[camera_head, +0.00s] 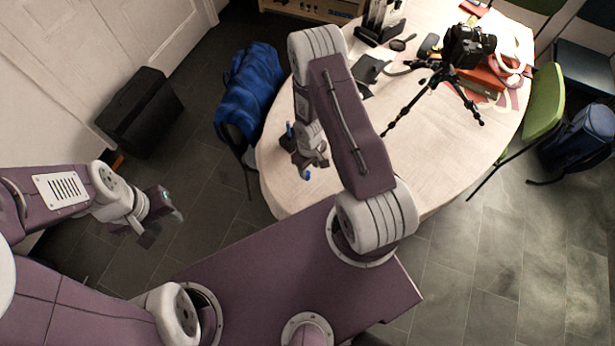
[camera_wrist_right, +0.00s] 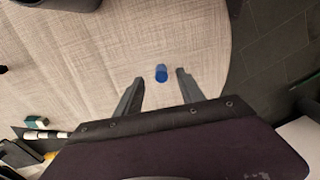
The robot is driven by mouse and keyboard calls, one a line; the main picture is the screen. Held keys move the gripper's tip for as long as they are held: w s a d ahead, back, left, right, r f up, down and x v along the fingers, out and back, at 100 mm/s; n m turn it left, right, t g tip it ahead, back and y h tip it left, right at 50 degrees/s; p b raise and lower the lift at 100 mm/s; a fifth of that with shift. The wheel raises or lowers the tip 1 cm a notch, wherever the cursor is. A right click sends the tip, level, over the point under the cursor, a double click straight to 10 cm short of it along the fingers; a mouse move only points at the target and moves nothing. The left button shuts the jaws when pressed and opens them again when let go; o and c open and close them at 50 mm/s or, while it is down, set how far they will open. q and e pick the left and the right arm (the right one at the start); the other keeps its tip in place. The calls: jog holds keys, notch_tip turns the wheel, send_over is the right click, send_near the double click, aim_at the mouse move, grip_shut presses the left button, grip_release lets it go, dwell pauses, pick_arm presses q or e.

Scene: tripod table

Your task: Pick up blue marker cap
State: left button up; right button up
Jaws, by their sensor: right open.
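The blue marker cap (camera_wrist_right: 161,73) is a small blue cylinder on the pale, wood-grained tabletop. In the right wrist view it sits between the fingertips' lines, with a gap on each side. In the head view a small blue spot (camera_head: 306,174) at the fingertips appears to be this cap. My right gripper (camera_head: 314,164) is open over the near left part of the table, and its fingers do not touch the cap. My left gripper (camera_head: 165,222) is open and empty over the floor, left of the table.
The round table (camera_head: 440,165) bears a camera on a tripod (camera_head: 452,75) at the back right. Another blue item (camera_head: 290,130) shows beside my right wrist. A chair with a blue cloth (camera_head: 250,85) stands at the left; a green chair (camera_head: 543,115) stands at the right.

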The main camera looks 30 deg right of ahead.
aim_at(308, 174)
jog(key=shift+w+f, duration=0.2)
jog(key=shift+f, duration=0.1)
notch_tip(308, 174, down, 4)
jog(key=b, duration=0.4)
jog(key=shift+s+a+f, duration=0.15)
jog(key=shift+f, duration=0.05)
jog(key=shift+r, duration=0.1)
jog(key=c, duration=0.5)
jog(key=shift+r, duration=0.1)
grip_shut()
